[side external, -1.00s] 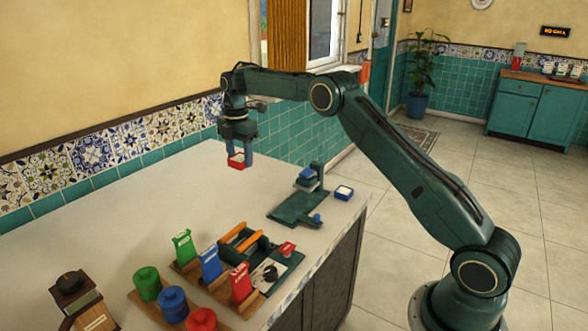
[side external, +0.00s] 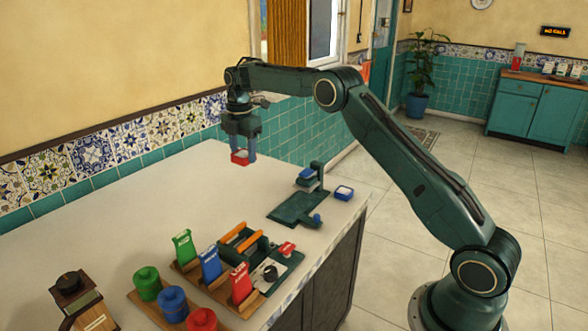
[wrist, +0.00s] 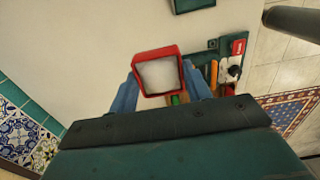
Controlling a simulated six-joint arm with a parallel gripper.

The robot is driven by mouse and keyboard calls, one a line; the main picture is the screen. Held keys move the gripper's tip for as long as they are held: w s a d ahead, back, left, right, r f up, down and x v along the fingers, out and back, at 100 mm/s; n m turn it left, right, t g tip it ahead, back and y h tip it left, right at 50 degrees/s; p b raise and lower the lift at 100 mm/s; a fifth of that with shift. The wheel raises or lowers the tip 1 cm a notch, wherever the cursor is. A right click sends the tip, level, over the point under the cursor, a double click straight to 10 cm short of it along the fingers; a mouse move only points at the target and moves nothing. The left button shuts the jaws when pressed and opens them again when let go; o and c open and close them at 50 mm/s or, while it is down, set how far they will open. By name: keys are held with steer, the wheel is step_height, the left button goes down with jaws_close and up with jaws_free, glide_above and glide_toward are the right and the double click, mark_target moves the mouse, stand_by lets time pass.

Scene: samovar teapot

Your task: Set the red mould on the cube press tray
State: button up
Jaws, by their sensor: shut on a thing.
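The red mould (side external: 239,159) is a small square frame with a white inside. My gripper (side external: 243,155) is shut on it and holds it above the back part of the counter. In the wrist view the mould (wrist: 159,74) sits between the two blue fingers, its open side facing the camera. The cube press tray (side external: 293,209) is a flat dark green plate on the counter, to the right of and nearer than my gripper. The press's upright with a blue block (side external: 306,174) stands at its back. The tray looks empty.
A blue mould (side external: 344,192) lies right of the press. In front stand a dark green device with orange bars (side external: 240,236), several coloured packets (side external: 210,263) and lidded jars (side external: 172,302). The counter's left middle (side external: 130,220) is clear.

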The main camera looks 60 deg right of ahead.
steer(key=r, duration=0.1)
glide_above(289, 212)
steer(key=w, duration=0.1)
steer(key=shift+s+r, duration=0.15)
steer(key=shift+s, duration=0.25)
step_height(289, 212, down, 20)
steer(key=shift+a, duration=0.1)
stand_by(0.9)
steer(key=o, duration=1)
steer(key=shift+c, duration=0.2)
steer(key=shift+s, duration=0.1)
